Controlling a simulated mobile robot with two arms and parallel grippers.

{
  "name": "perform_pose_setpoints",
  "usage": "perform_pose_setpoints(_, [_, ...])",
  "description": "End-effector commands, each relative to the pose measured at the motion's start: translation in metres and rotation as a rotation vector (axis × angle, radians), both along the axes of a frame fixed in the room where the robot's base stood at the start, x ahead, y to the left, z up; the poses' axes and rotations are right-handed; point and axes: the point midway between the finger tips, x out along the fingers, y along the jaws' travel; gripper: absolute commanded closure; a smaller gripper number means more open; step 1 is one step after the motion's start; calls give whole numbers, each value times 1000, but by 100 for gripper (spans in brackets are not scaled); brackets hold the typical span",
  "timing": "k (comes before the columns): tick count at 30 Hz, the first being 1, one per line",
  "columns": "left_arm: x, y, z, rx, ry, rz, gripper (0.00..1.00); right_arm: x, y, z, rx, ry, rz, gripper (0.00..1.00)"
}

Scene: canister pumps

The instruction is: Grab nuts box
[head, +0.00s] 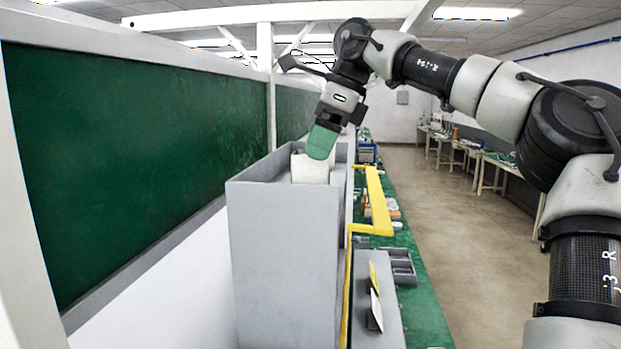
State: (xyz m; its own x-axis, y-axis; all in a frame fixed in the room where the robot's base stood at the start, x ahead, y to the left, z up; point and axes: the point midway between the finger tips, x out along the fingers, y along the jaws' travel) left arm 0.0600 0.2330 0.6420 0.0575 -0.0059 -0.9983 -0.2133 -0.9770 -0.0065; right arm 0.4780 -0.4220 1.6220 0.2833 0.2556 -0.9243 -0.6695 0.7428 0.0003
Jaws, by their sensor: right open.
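My right gripper (321,150) has green fingers and hangs from the arm that comes in from the right. It points down at the top of a tall grey bin or cabinet (283,250). A small white box (309,172) sits in the open top of this grey unit, right under the fingers. It may be the nuts box; no label can be read. The fingers overlap the white box's upper edge in the picture, and I cannot tell whether they touch it. The gripper is open. My left gripper is not in view.
A green bench top (420,300) runs along the right of the grey unit, with a yellow rail (376,200) and grey trays (401,268). A green wall panel (140,150) stands at left. The floor aisle (440,210) is clear, with tables (470,150) along the far wall.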

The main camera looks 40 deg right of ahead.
Motion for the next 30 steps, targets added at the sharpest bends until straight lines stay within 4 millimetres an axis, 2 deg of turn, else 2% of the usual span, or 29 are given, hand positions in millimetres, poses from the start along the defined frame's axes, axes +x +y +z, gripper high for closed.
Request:
perform_pose_setpoints(6, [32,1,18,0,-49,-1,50,8,5,-25,2,3,2,4])
perform_pose_setpoints(8, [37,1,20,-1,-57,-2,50,10,7,-32,0,3,0,4])
perform_pose_setpoints(12, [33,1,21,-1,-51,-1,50,13,10,-42,2,0,-1,4])
perform_pose_setpoints(18, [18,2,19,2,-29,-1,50,13,10,-43,1,0,-2,4])
perform_pose_setpoints(20, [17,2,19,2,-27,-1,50,13,10,-43,1,0,-2,12])
perform_pose_setpoints(30, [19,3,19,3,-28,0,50,13,10,-43,0,-1,-1,64])
